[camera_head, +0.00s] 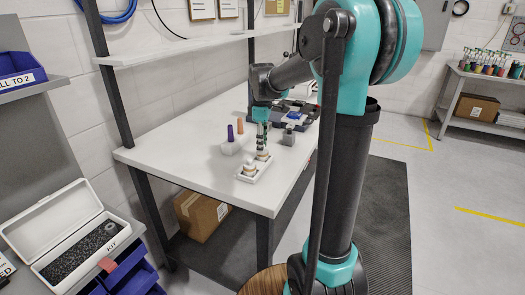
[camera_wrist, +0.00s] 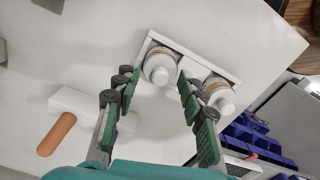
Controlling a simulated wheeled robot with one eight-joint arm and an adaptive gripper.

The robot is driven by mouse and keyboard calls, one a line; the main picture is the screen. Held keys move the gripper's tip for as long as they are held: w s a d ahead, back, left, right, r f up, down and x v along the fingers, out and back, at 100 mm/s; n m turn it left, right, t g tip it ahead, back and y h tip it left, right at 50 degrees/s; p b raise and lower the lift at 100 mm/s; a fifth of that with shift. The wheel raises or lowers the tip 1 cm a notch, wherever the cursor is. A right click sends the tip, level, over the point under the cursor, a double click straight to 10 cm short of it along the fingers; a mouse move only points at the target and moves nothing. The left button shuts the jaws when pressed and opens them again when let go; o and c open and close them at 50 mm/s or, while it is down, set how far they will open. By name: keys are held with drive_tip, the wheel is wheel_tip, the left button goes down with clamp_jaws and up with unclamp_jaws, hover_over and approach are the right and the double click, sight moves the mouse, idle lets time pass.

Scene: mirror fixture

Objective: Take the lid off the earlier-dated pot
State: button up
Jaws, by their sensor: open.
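Two small white-lidded pots stand in a white tray (camera_wrist: 200,59) on the white table. In the wrist view, one pot (camera_wrist: 160,69) is at the tray's left and the other pot (camera_wrist: 219,93) at its right. Each has a tan printed band; I cannot read the dates. My gripper (camera_wrist: 158,88) is open and empty, its green-padded fingers spread toward the left pot; I cannot tell their height above it. In the head view, my gripper (camera_head: 263,142) points down over the tray's far end, partly hiding the far pot; the near pot (camera_head: 248,168) stands clear.
A white block (camera_wrist: 75,101) with an orange peg (camera_wrist: 57,133) lies beside the tray; a purple peg (camera_head: 230,132) also shows in the head view. A grey block (camera_head: 288,136) and dark fixtures stand farther back. The table's front is clear. A shelf (camera_head: 200,43) overhangs the back.

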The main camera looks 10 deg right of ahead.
drive_tip(key=c, duration=0.8)
drive_tip(key=shift+c, duration=0.3)
drive_tip(key=shift+r, duration=0.1)
